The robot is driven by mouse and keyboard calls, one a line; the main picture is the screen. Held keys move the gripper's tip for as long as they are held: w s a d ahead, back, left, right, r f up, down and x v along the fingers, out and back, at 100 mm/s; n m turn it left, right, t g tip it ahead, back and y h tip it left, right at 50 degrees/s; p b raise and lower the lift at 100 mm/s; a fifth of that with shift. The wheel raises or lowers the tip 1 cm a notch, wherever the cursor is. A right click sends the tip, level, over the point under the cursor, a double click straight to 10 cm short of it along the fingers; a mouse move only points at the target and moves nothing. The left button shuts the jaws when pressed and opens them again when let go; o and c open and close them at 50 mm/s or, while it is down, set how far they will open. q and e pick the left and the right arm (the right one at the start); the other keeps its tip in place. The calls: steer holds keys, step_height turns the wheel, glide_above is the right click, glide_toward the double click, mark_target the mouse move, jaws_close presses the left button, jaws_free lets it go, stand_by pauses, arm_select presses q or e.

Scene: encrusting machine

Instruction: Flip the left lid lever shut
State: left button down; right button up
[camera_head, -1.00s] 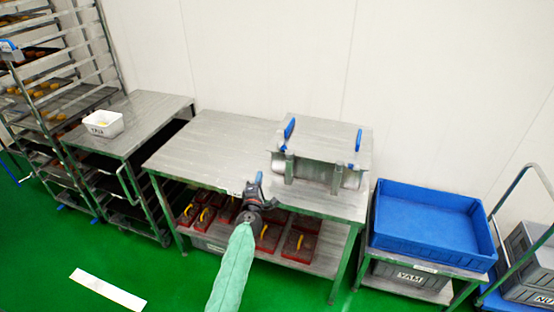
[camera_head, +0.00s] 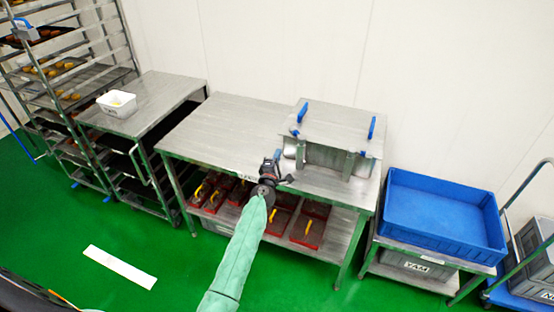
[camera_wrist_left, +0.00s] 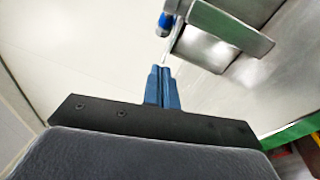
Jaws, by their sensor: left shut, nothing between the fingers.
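The metal encrusting machine (camera_head: 328,123) stands at the right end of the steel table. Its left lid lever (camera_head: 302,112) has a blue handle that sticks up at the lid's left edge. A second blue lever (camera_head: 371,127) stands at the right edge. My left gripper (camera_head: 277,156) is shut and empty, in front of the machine's left side and apart from the left lever. In the left wrist view the shut blue fingertips (camera_wrist_left: 163,84) point toward a blue-ended part (camera_wrist_left: 165,20) just beyond them; I cannot tell which part it is. My right gripper is out of view.
The steel table (camera_head: 215,125) is bare left of the machine. Red boxes with yellow handles (camera_head: 310,230) fill its lower shelf. A blue crate (camera_head: 445,212) stands to the right. A white tub (camera_head: 117,103) sits on the left table beside a tray rack (camera_head: 75,70).

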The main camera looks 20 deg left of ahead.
arm_select(q)
glide_toward(292, 133)
steer(key=w+a, duration=0.3)
steer(key=w+d, duration=0.2)
steer(key=w, duration=0.1)
steer(key=shift+d+r, duration=0.25)
steer(key=shift+r, duration=0.05)
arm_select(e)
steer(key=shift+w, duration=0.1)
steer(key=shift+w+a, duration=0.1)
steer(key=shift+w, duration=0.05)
